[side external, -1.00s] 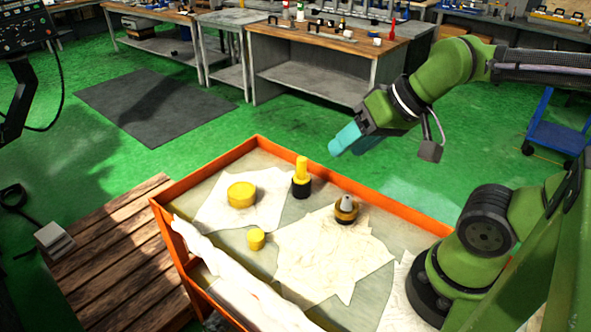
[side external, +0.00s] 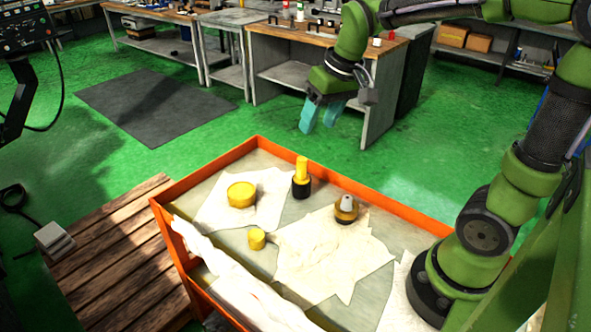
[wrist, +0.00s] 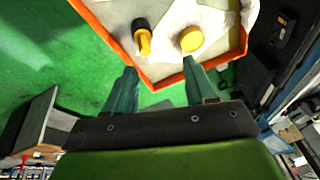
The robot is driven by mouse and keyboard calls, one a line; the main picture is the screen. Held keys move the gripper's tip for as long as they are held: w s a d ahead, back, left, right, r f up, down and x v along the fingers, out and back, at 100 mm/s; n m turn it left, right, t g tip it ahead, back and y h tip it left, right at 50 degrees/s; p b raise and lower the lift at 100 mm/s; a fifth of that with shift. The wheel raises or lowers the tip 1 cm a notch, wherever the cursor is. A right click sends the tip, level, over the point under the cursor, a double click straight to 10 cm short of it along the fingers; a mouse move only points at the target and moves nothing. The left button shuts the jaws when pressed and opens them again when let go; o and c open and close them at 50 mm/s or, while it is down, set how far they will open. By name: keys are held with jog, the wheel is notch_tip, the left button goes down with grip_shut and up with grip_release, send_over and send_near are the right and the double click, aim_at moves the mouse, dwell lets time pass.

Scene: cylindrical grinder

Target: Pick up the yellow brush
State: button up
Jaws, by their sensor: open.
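The yellow brush (side external: 301,172) stands upright on the tray, its yellow handle up and its black base down. In the wrist view the brush (wrist: 144,41) shows beyond the fingertips, between them and nearer the left one. My gripper (side external: 320,130) is open and empty. It hangs above and behind the tray's far edge, higher than the brush and apart from it. In the wrist view its two teal fingers (wrist: 159,70) are spread.
An orange-rimmed tray (side external: 205,172) holds cloths, a wide yellow disc (side external: 242,195), a small yellow cylinder (side external: 257,239) and a yellow-black piece with a grey tip (side external: 346,208). A workbench (side external: 300,55) stands behind. The air above the tray is clear.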

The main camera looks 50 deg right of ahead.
jog(key=n+g, duration=0.1)
send_over(302, 159)
jog(key=s, duration=0.3)
jog(key=w+n+g, duration=0.1)
jog(key=n, duration=0.1)
jog(key=shift+h, duration=0.4)
jog(key=f, duration=0.3)
jog(key=w+f, duration=0.1)
jog(key=f, duration=0.3)
jog(key=w+f, duration=0.1)
jog(key=f, duration=0.2)
jog(key=shift+f, duration=2.9)
grip_shut()
